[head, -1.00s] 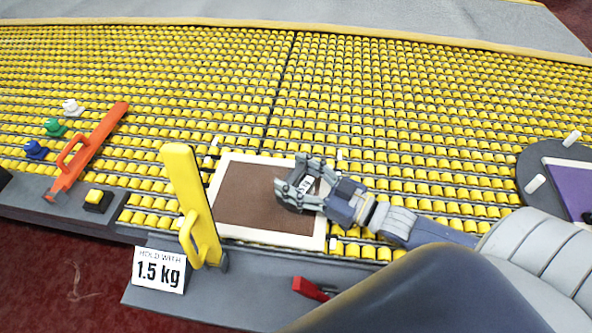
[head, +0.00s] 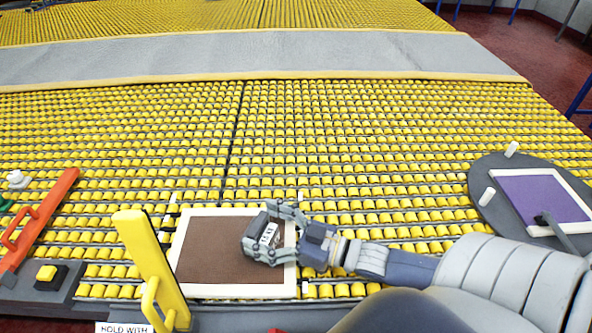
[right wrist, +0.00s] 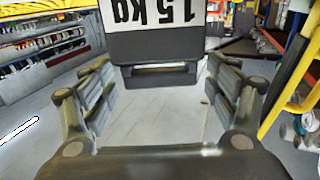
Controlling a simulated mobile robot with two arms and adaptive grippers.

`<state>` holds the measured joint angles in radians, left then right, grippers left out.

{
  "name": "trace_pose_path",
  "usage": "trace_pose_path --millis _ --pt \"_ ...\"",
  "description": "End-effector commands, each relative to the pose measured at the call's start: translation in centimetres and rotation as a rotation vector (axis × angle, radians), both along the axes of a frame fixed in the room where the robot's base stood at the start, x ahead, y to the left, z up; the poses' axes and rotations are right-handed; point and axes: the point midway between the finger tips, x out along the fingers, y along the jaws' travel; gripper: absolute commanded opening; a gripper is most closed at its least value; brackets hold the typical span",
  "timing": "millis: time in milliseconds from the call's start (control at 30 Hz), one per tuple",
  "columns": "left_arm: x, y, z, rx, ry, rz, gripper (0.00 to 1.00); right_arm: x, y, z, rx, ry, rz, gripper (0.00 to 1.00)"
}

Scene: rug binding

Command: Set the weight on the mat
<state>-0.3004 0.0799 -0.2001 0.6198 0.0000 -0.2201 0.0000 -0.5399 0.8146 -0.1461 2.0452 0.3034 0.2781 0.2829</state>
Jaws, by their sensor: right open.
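The mat (head: 205,262) is a brown square with a white border, lying on the yellow rollers at lower centre in the head view. The weight (head: 267,234) is a small dark grey block with a white label, over the right part of the mat. In the right wrist view the weight (right wrist: 155,46) shows its 1.5 kg label upside down and a handle slot. My right gripper (head: 262,238) is open, its fingers on either side of the weight's handle end. Whether the weight's underside touches the mat is hidden. My left gripper is not in view.
A yellow upright clamp with a handle (head: 150,268) stands at the mat's left edge. An orange lever (head: 42,220) and a yellow button (head: 47,273) are further left. A round dark plate with a purple square (head: 540,198) is at right. The rollers behind the mat are clear.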

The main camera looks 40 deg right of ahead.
Motion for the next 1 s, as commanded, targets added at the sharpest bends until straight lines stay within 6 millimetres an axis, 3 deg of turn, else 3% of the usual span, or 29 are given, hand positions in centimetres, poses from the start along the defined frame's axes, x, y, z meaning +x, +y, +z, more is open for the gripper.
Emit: trace_pose_path --millis 600,1000 --pt "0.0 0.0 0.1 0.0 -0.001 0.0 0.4 -7.3 -4.2 0.0 0.0 0.004 0.0 0.81" --pt "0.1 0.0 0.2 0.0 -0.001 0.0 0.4 -9.2 -5.4 0.1 0.0 0.0 0.0 0.81"
